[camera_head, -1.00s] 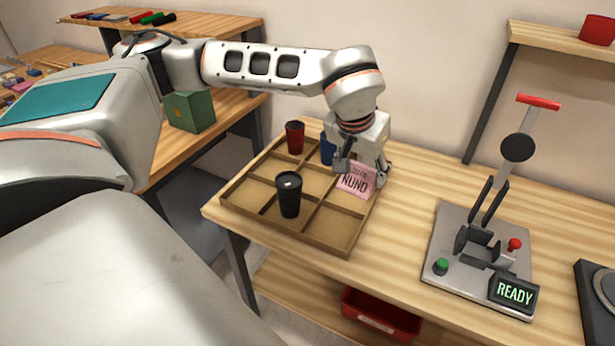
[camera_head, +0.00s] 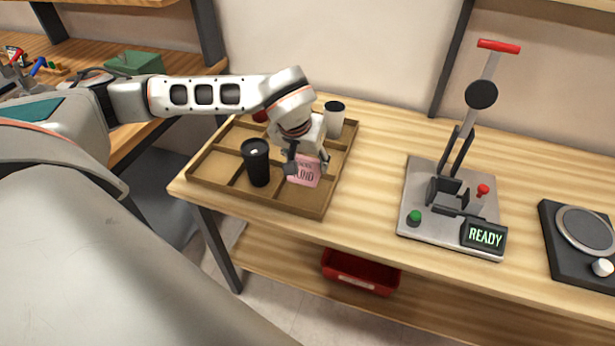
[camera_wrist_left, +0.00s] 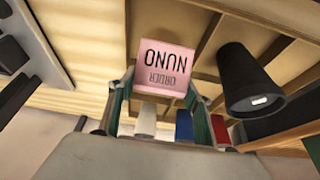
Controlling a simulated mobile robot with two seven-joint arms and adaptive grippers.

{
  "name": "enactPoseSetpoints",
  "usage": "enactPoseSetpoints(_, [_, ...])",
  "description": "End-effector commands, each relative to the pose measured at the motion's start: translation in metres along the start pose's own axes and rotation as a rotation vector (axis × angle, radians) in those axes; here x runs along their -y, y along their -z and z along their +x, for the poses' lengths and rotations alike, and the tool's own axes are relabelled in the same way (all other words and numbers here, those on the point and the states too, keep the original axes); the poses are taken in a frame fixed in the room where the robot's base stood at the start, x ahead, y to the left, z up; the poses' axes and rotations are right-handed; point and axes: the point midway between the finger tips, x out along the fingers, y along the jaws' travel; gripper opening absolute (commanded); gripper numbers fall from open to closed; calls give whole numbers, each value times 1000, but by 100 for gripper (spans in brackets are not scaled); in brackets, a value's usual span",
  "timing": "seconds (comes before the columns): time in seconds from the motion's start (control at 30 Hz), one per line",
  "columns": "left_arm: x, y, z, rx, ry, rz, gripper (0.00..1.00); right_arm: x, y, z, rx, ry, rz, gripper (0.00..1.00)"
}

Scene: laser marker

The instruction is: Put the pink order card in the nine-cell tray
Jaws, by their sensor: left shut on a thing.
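My left gripper is shut on the card. The card also shows between the fingers in the left wrist view (camera_wrist_left: 165,66), with the tray cells behind it. I cannot tell whether its lower edge touches the tray floor. A black cup (camera_head: 256,165) stands in the tray left of the card. My right gripper is not in view.
A white cup (camera_head: 334,118) stands in the tray's back right; a red cup (camera_head: 261,116) is partly hidden by my arm. A blue cup (camera_wrist_left: 184,124) shows in the wrist view. The marker press (camera_head: 448,200) with a READY display stands right, bare table between.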

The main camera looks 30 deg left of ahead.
Motion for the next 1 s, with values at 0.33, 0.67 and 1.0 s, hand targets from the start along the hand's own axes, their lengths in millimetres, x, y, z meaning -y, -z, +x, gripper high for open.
enactPoseSetpoints(0.33, [0,-12,28,1,0,1,28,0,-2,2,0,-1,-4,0])
enactPoseSetpoints(0.67, [0,-20,51,-2,-1,0,28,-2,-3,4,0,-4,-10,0])
enactPoseSetpoints(1.0, [0,-22,53,-2,-1,1,56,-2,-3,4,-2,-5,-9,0])
